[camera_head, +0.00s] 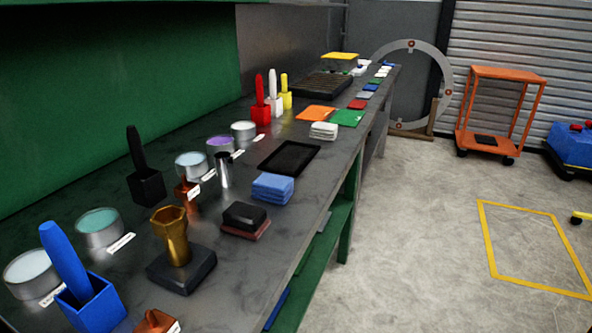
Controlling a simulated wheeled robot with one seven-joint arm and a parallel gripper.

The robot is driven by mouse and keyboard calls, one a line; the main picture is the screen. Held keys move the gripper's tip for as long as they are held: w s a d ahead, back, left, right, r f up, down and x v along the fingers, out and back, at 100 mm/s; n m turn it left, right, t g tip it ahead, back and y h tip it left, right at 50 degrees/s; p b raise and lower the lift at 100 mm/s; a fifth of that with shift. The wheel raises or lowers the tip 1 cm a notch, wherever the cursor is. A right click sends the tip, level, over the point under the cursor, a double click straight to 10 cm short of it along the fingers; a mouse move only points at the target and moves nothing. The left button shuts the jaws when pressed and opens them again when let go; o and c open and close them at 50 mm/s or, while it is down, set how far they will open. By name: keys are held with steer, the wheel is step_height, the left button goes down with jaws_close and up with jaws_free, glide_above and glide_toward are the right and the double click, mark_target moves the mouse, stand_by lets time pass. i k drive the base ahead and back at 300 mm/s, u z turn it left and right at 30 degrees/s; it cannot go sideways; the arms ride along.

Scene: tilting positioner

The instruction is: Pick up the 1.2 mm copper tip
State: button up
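Two small copper-coloured pieces with white labels are on the workbench. One copper piece (182,187) stands behind the brass-coloured nozzle, near the silver cylinder. The other copper piece (152,321) is cut off by the bottom edge of the picture. Their labels are too small to read, so I cannot tell which, if either, is the 1.2 mm copper tip. My gripper is not in view.
The dark workbench (232,243) holds round tins, a blue holder (92,305), a black holder (148,186), a brass nozzle (175,236) on a black block, a silver cylinder (222,172), folded blue cloths (273,187) and a black tray (289,158).

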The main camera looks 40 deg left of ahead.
mark_target(187, 191)
steer(key=i, duration=1.35)
steer(key=u, duration=2.65)
